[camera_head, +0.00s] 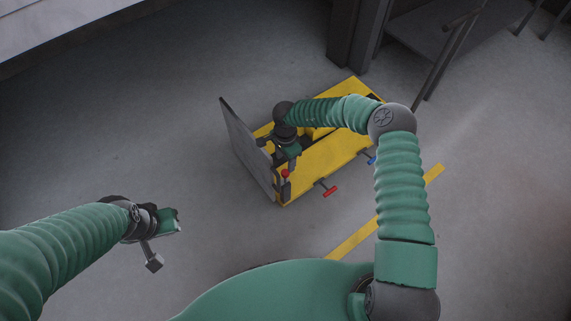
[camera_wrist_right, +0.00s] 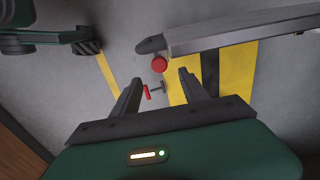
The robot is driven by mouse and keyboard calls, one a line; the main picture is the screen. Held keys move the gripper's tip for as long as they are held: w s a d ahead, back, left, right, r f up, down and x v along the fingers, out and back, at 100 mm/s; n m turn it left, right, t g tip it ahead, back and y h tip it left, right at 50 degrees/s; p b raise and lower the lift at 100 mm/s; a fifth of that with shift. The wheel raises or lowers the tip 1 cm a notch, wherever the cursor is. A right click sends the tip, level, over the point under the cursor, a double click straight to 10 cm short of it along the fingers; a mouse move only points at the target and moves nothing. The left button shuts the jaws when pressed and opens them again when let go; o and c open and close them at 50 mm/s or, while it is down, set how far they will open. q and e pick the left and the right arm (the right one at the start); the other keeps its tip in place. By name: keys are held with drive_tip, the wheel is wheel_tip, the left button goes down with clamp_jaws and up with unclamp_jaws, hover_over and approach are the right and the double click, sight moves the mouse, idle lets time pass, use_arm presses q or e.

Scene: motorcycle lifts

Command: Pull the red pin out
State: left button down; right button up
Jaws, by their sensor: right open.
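A red T-shaped pin (camera_head: 330,190) sticks out of the side of a yellow lift base (camera_head: 318,164), near its front corner. In the right wrist view, the red pin (camera_wrist_right: 147,92) shows between the finger lines, beyond the fingertips. A lever with a red ball knob (camera_head: 285,174) is beside the upright plate; the red ball (camera_wrist_right: 159,63) also shows in the wrist view. My right gripper (camera_head: 287,154) is over the plate end of the base. In the wrist view the right gripper (camera_wrist_right: 161,80) is open and empty. My left gripper (camera_head: 165,222) is over bare floor, its jaws unclear.
A blue-handled pin (camera_head: 369,158) sits farther along the same side. A grey upright plate (camera_head: 247,148) stands at the base's left end. A yellow floor stripe (camera_head: 352,239) lies in front. Dark steps (camera_head: 440,38) stand behind right. Floor to the left is clear.

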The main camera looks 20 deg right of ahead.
wheel_tip(320, 180, up, 10)
drive_tip(key=p, duration=0.2)
drive_tip(key=shift+f+p, duration=0.15)
drive_tip(key=shift+p, duration=0.25)
